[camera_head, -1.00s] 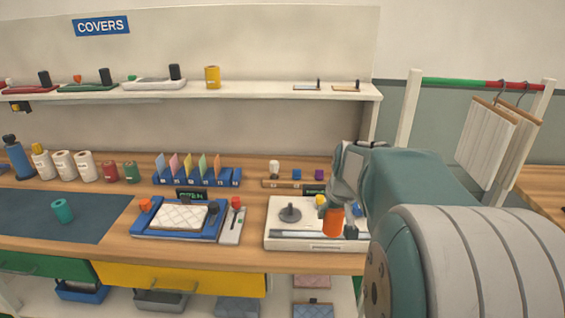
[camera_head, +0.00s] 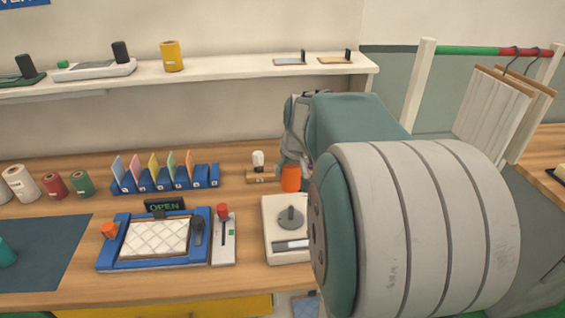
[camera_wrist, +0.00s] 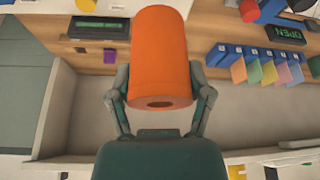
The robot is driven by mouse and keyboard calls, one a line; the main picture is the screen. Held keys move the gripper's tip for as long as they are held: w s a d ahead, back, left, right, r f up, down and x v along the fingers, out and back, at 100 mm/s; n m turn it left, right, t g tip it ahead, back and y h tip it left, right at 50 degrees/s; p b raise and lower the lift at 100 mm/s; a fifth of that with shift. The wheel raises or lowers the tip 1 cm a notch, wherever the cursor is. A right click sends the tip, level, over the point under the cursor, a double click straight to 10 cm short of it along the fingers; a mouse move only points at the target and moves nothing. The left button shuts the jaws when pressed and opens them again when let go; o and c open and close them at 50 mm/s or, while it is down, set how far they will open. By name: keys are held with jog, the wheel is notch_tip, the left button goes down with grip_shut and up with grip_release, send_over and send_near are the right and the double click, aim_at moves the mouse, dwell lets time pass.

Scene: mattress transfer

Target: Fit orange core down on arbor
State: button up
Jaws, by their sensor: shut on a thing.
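My gripper (camera_head: 292,158) is shut on the orange core (camera_head: 290,179). In the wrist view the core (camera_wrist: 158,60) sits between the two fingers, its open end with a dark bore towards the camera. The arbor (camera_head: 291,214) looks to be the short dark post on a grey disc, on top of the white unit (camera_head: 280,254). In the head view the core appears above and beyond the arbor, clear of it. My arm hides the right part of the white unit.
A blue frame (camera_head: 150,265) with a quilted pad and a narrow switch box (camera_head: 224,248) stand left of the white unit. Blue holders with coloured cards (camera_head: 165,183) line the back. A shelf (camera_head: 220,78) runs above. Bare wood lies between them.

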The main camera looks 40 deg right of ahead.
aim_at(294, 191)
jog(key=shift+s+d, duration=0.1)
jog(key=shift+d, duration=0.1)
jog(key=shift+a+f, duration=0.2)
jog(key=shift+f, duration=0.95)
jog(key=shift+d+f, duration=0.1)
jog(key=shift+f, duration=1.7)
jog(key=shift+f, duration=2.7)
jog(key=o, duration=1.1)
jog(key=shift+o, duration=0.2)
jog(key=shift+r, duration=0.1)
jog(key=v, duration=1.1)
jog(key=shift+s+r, duration=0.2)
jog(key=shift+r, duration=0.15)
